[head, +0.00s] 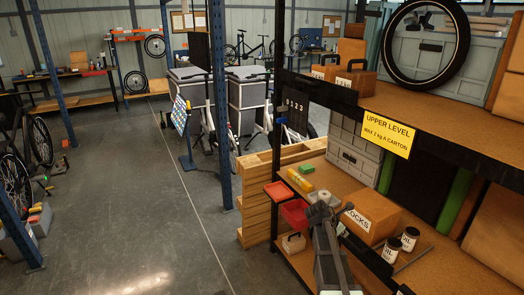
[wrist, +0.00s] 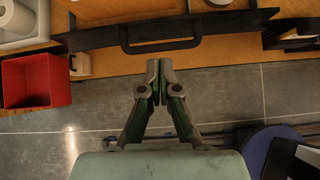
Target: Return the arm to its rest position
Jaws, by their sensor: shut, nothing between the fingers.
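My gripper (wrist: 159,68) is in the middle of the wrist view, its two grey fingertips together and nothing between them. The tips appear just below a black handle (wrist: 160,46) at the shelf edge; I cannot tell whether they touch. In the head view, grey parts of my arm stand at the lower middle, in front of the lower shelf. The wooden lower shelf (head: 440,263) carries a carton marked LOCKS (head: 372,215) and two dark jars with white labels, one of them the jar nearer the front (head: 390,250).
A red bin (head: 295,213) sits at the shelf's left end; it also shows in the wrist view (wrist: 38,82). The upper shelf (head: 425,98) overhangs with a yellow sign (head: 388,131). A blue post (head: 219,110) stands left. Grey floor (head: 130,215) is open further left.

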